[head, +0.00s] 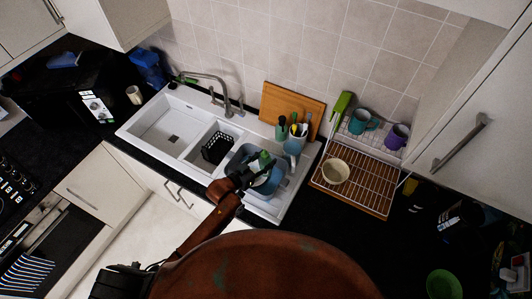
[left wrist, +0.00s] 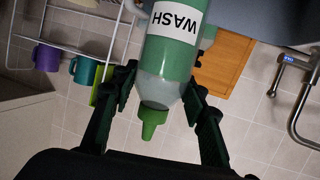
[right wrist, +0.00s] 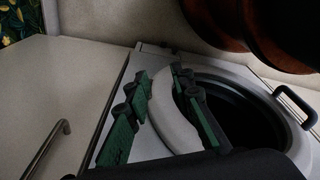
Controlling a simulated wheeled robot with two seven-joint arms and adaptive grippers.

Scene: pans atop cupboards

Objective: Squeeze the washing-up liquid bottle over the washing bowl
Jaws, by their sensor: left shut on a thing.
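The washing-up liquid bottle (left wrist: 172,60) is green and see-through, with a white WASH label and a green nozzle. My left gripper (left wrist: 155,92) is shut on it, with a finger on each side. The label reads upside down in the left wrist view, where the tap also hangs upside down. In the head view the bottle's green top (head: 265,157) shows over the blue washing bowl (head: 240,157), at the dark left gripper (head: 243,178). The bowl sits in the sink's right end.
A black basket (head: 217,147) lies left of the bowl. A utensil holder (head: 298,130) and wooden board (head: 292,103) stand behind it. A dish rack (head: 355,188) with a cream bowl (head: 335,171) is at right. The tap (head: 215,83) stands behind the white sink (head: 165,125).

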